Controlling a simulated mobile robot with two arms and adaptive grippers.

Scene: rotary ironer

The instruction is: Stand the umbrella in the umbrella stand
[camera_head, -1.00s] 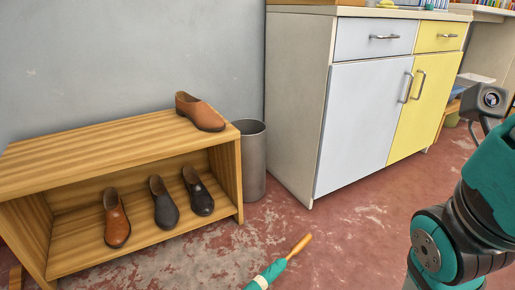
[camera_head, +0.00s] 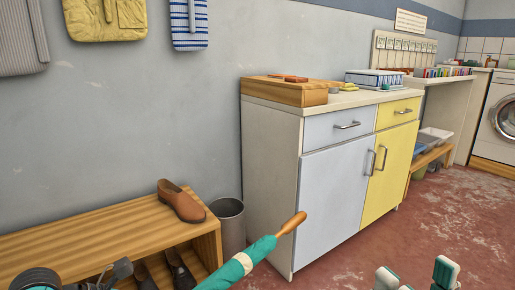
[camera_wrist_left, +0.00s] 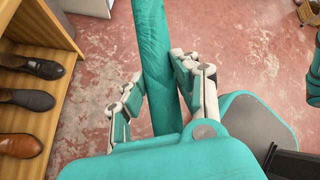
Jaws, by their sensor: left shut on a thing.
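The umbrella (camera_head: 245,262) is closed, teal, with a wooden handle, and is held tilted with the handle end up and to the right. My left gripper (camera_wrist_left: 160,88) is shut around its teal canopy in the left wrist view; the umbrella's lower part is out of the head view. The umbrella stand, a grey cylindrical bin (camera_head: 232,232), stands on the floor between the shoe bench and the cabinet. In the head view the handle shows to the right of the bin and apart from it. My right gripper (camera_head: 418,274) is at the bottom edge, fingers apart and empty.
The wooden shoe bench (camera_head: 95,240) with a brown shoe (camera_head: 181,201) on top stands left of the bin. The white and yellow cabinet (camera_head: 335,185) stands to its right. Bags (camera_head: 105,15) hang on the wall above. Red floor at the right is free.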

